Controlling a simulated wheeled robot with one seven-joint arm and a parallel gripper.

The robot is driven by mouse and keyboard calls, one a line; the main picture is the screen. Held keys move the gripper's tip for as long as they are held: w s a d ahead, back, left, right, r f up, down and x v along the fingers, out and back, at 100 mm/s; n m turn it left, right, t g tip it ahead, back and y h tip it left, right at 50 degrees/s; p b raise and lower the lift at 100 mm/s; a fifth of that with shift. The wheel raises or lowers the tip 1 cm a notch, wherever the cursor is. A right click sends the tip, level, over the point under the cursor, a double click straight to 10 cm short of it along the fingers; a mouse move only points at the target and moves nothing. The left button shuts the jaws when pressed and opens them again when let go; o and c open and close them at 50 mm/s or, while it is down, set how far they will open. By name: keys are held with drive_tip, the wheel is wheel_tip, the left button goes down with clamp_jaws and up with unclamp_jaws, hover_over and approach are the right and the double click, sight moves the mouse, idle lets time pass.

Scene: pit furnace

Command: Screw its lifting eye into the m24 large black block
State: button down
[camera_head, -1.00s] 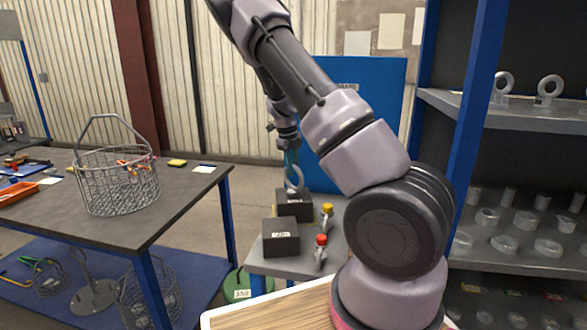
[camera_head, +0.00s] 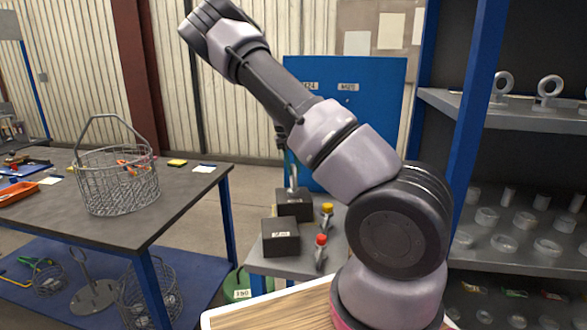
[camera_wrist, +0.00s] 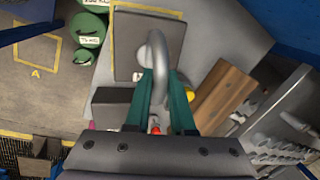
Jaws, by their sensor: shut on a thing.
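Two black blocks stand on a small grey table: a rear block (camera_head: 294,205) and a front block (camera_head: 281,238). Their labels are too small to read for certain. My gripper (camera_head: 290,170) points down over the rear block, shut on a pale grey lifting eye (camera_head: 293,182). The eye is upright and its lower end meets the rear block's top; how deep it sits is hidden. In the wrist view, the green fingers hold the eye's ring (camera_wrist: 157,46) over the larger block (camera_wrist: 135,45); the other block (camera_wrist: 112,105) lies nearer.
A yellow-topped piece (camera_head: 327,214) and a red-topped piece (camera_head: 320,248) stand right of the blocks. A blue panel (camera_head: 370,100) rises behind. A shelf (camera_head: 520,110) with more eyes is at right, a workbench (camera_head: 190,190) with a wire basket (camera_head: 118,180) at left.

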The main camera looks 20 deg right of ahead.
drive_tip(key=shift+s+a+f+m+g, duration=0.1)
drive_tip(key=shift+m+g, duration=0.1)
drive_tip(key=shift+m, duration=0.65)
drive_tip(key=shift+a+f+m+g, duration=0.1)
drive_tip(key=shift+m+g, duration=0.1)
drive_tip(key=shift+m, duration=0.65)
drive_tip(key=shift+m, duration=0.5)
drive_tip(key=shift+m+y, duration=0.4)
drive_tip(key=shift+m, duration=0.8)
drive_tip(key=shift+m+g, duration=0.3)
drive_tip(key=shift+m, duration=1.5)
